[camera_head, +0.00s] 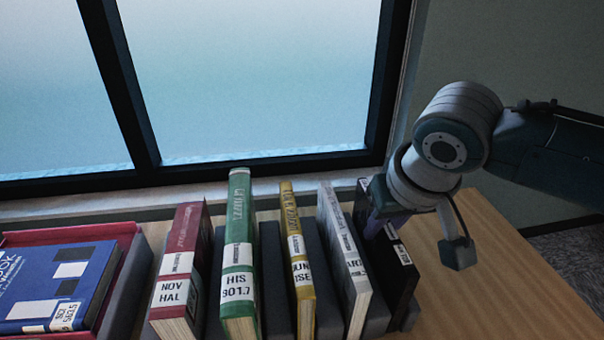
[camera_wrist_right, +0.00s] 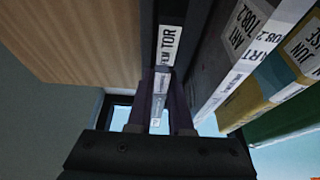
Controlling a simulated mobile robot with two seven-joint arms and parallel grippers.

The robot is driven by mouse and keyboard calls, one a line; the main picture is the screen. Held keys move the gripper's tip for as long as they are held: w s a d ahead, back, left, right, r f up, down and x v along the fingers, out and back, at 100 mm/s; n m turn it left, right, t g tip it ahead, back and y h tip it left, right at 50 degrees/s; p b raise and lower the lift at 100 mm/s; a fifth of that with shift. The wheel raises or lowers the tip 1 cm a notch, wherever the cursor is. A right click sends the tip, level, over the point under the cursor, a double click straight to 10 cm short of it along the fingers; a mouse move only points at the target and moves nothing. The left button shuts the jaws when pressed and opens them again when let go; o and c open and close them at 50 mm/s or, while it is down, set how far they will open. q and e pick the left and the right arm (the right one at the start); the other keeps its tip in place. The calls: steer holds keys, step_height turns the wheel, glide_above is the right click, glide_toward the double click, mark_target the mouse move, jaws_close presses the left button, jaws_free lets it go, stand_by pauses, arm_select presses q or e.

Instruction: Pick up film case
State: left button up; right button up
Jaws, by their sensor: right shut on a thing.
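The film case (camera_head: 402,268) is a slim black case with white labels on its spine. It stands upright at the right end of the row of books. My right gripper (camera_head: 379,222) is at the upper part of its spine, shut on it. In the right wrist view the two fingers of the gripper (camera_wrist_right: 161,105) lie on either side of the spine of the film case (camera_wrist_right: 169,18), whose label reads "TOR". Part of the case is hidden behind the gripper. My left gripper is out of view.
A grey-white book (camera_head: 345,250) stands just left of the case, then yellow (camera_head: 298,260), green (camera_head: 238,250) and red (camera_head: 180,265) books, with grey dividers between. A blue book (camera_head: 55,285) lies in a red tray at left. The wooden table (camera_head: 490,290) is clear at right; a window is behind.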

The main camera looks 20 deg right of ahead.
jaws_close()
stand_by(0.4)
stand_by(0.6)
steer(key=shift+r, duration=0.45)
step_height(320, 180, up, 19)
steer(key=p, duration=0.2)
steer(key=shift+p, duration=0.35)
